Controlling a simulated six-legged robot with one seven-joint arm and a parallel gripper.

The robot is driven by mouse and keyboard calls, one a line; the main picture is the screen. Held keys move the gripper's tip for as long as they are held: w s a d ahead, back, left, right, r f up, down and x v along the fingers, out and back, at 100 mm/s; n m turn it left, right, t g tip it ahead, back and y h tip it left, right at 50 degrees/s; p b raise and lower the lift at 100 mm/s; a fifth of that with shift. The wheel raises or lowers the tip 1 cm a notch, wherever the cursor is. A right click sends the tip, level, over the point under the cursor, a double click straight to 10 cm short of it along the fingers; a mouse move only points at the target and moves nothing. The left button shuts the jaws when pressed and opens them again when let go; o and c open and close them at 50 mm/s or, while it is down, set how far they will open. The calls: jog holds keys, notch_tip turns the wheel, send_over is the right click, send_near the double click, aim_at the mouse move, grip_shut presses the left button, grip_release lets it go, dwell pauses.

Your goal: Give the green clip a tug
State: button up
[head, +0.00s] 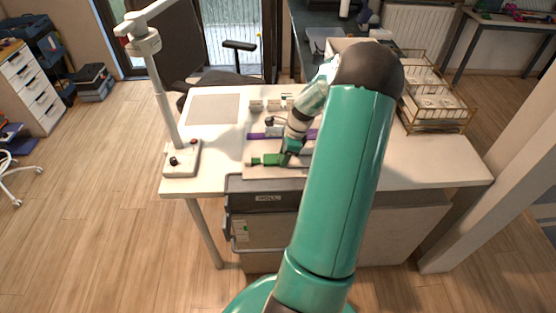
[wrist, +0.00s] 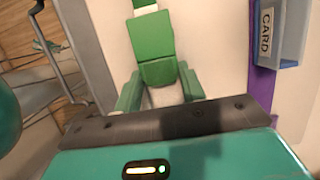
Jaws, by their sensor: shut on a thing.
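The green clip (head: 267,160) lies near the front edge of a pale board (head: 255,173) on the white table. In the wrist view the clip (wrist: 152,45) is a green blocky piece stretching away from between my fingers. My gripper (head: 290,153) is down at the clip's right end. In the wrist view my gripper (wrist: 160,92) has one green finger on each side of the clip's near end and is shut on it. A pale, blurred part shows between the fingers. My arm hides the right part of the board in the head view.
A purple strip (head: 258,136) lies behind the clip; it also shows in the wrist view (wrist: 261,95) beside a grey-blue CARD holder (wrist: 285,35). A lamp stand (head: 181,160) stands at the table's left, wire baskets (head: 433,110) at the right. A grey mat (head: 213,109) lies back left.

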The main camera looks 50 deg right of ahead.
jog(key=o, duration=1.5)
jog(key=shift+r, duration=0.1)
jog(key=shift+v, duration=2.9)
